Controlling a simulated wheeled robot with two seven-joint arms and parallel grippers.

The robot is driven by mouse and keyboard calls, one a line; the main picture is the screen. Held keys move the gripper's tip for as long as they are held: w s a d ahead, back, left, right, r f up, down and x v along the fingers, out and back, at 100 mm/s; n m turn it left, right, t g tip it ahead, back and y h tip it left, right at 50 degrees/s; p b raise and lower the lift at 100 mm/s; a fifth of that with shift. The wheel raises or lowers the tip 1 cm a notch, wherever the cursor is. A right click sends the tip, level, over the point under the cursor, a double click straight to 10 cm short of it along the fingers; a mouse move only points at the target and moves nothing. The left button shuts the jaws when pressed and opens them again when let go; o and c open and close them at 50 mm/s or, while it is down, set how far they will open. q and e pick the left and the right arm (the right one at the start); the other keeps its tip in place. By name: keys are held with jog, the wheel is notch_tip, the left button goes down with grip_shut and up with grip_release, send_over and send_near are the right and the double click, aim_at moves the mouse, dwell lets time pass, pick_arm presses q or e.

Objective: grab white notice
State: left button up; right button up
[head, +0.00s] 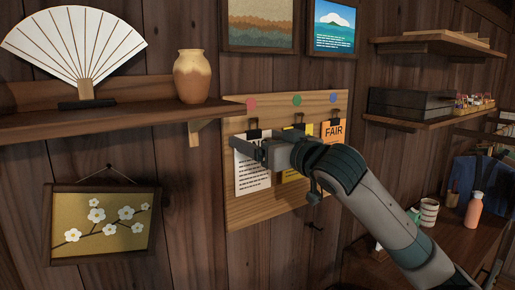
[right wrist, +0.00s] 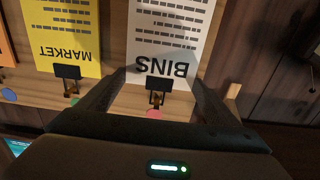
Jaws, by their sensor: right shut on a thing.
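The white notice (head: 253,174) hangs under a black clip (head: 254,134) at the left of a wooden board. In the right wrist view the notice (right wrist: 172,35) appears upside down with the word BINS, its black clip (right wrist: 158,83) between my fingers. My right gripper (head: 250,149) is at the notice's upper part, its fingers on either side, shut on it; it also shows in the right wrist view (right wrist: 160,74). The fingers hide part of the notice's top in the head view. My left gripper is out of view.
A yellow MARKET notice (right wrist: 66,35) and an orange FAIR notice (head: 334,132) hang beside it on the board (head: 240,215). A shelf (head: 130,122) with a vase (head: 192,77) and fan (head: 75,45) is at upper left. A framed flower picture (head: 104,222) hangs below.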

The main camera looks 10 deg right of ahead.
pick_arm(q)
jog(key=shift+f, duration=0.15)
pick_arm(e)
jog(key=shift+r, duration=0.15)
jog(key=shift+r+b, duration=0.45)
jog(key=shift+b, duration=0.05)
pick_arm(q)
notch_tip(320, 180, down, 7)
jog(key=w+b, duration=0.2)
jog(key=b, duration=0.4)
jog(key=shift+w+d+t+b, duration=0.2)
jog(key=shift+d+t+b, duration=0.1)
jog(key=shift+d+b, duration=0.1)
pick_arm(e)
jog(key=v, duration=1.8)
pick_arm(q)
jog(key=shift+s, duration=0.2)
pick_arm(e)
jog(key=shift+r, duration=0.1)
jog(key=shift+w, duration=0.1)
